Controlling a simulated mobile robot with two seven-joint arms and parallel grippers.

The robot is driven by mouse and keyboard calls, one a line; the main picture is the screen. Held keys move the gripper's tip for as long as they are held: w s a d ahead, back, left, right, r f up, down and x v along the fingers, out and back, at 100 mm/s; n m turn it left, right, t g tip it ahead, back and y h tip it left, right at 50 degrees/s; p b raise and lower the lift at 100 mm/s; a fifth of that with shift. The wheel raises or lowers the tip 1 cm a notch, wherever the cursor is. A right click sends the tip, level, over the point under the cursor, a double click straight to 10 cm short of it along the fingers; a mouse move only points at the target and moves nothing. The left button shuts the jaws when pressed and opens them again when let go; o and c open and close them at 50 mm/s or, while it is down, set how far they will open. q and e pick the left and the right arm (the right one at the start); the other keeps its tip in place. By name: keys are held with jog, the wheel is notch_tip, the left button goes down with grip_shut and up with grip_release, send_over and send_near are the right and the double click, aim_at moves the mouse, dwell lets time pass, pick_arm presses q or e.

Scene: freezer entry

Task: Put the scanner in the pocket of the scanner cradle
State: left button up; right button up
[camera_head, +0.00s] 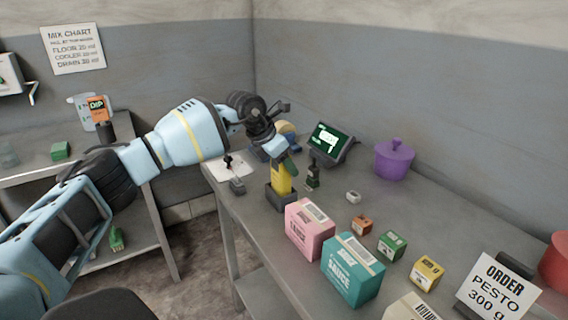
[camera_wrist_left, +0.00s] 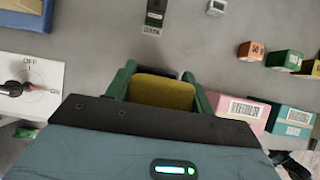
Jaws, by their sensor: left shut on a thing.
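The yellow scanner (camera_head: 281,180) stands roughly upright near the front left edge of the table, and its top fills the space between the fingers in the left wrist view (camera_wrist_left: 162,92). My left gripper (camera_head: 284,165) is shut on its upper part from above; its green fingers also show in the left wrist view (camera_wrist_left: 160,88). The dark scanner cradle (camera_head: 282,199) is right under the scanner. The scanner's lower end is hidden by the cradle's wall, so it looks to be in the pocket, but how deep I cannot tell. My right gripper is out of view.
A pink box (camera_head: 309,232) and a teal box (camera_head: 352,270) stand to the right of the cradle. A lit display (camera_head: 329,142), a small dark stand (camera_head: 313,177) and a purple pot (camera_head: 394,159) are behind. A switch plate (camera_head: 233,170) lies to the left.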

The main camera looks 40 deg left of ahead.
pick_arm(q)
jog(key=shift+f, duration=0.15)
jog(key=o, duration=1.1)
jog(key=shift+f, duration=0.15)
jog(key=v, duration=1.2)
jog(key=shift+r, duration=0.25)
jog(key=shift+w, duration=0.1)
